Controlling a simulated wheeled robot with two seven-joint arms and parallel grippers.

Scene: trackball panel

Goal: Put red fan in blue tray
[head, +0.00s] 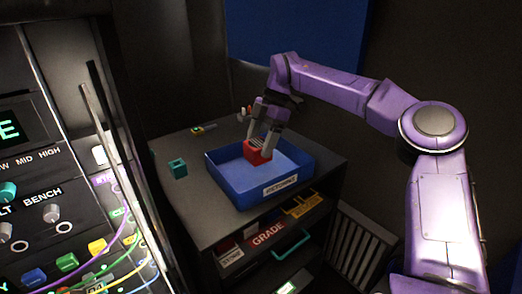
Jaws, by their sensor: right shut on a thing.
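The red fan (258,154) is a small red block-like piece with a light slatted top. My right gripper (262,138) is shut on it and points down over the blue tray (238,196). The tray stands on a dark cabinet and has a white label on its front wall. I cannot tell whether the fan touches the tray floor. My left gripper is out of view.
A teal cube (178,168) sits on the cabinet top (195,205) left of the tray. A small multicoloured item (203,129) lies farther back. A control panel (60,190) with knobs and cables fills the left. Shelves with labelled items are below the tray.

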